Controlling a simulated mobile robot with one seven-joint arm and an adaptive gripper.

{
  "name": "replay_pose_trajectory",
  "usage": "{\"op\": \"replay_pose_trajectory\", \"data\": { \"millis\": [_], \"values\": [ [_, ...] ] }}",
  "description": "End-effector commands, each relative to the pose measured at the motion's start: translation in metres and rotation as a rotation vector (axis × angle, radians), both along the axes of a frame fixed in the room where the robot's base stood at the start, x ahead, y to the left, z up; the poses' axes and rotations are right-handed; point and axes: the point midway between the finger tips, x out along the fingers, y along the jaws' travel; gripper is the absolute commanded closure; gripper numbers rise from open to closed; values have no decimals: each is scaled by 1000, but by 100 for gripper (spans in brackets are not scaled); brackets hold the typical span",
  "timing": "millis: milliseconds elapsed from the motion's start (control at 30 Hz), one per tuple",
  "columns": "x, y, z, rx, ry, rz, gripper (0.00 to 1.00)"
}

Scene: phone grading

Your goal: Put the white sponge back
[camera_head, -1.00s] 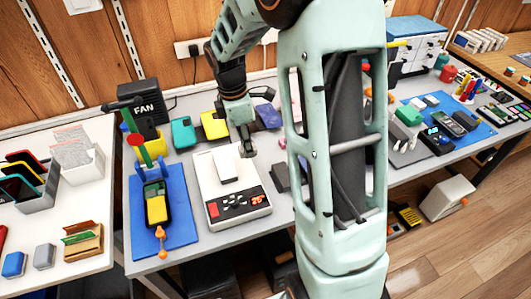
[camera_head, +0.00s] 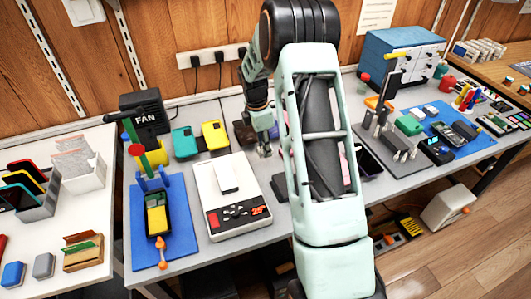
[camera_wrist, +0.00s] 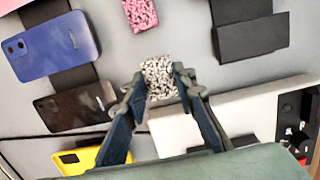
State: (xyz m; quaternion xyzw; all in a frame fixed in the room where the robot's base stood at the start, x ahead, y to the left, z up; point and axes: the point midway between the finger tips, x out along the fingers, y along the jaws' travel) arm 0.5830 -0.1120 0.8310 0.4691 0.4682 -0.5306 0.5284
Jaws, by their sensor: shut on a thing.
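My gripper (camera_wrist: 161,88) is shut on the white sponge (camera_wrist: 160,72), a small pale block with a rough, speckled surface, between its fingertips in the wrist view. In the head view my gripper (camera_head: 264,152) is low over the grey table, just right of the white device's back corner. The sponge is too small there to make out clearly. I cannot tell whether it touches the table. A pink sponge (camera_wrist: 140,14) of similar texture lies a little beyond it in the wrist view, apart from it.
The white device (camera_head: 213,176) with buttons and a white block on it stands left of my gripper. Stands hold a blue phone (camera_wrist: 52,45), a dark brown phone (camera_wrist: 77,106) and a yellow phone (camera_head: 215,135). Black stands (camera_wrist: 250,38) are nearby. Bare table surrounds the pink sponge.

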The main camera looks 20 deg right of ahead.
Motion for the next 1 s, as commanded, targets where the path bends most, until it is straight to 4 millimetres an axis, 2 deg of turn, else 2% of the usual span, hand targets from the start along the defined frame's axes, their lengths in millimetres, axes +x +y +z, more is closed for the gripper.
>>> {"op": "replay_pose_trajectory", "data": {
  "millis": [167, 400, 767, 800, 933, 1000],
  "values": [
    [4, -4, -8, 0, 0, 0, 94],
    [5, -6, -39, 0, 1, 0, 94],
    [6, -5, -44, 0, 0, -1, 94],
    [6, -6, -43, 0, 0, -1, 73],
    [6, -5, -43, 0, 0, -1, 59],
    [6, -5, -43, 0, 0, -1, 58]
  ]
}}
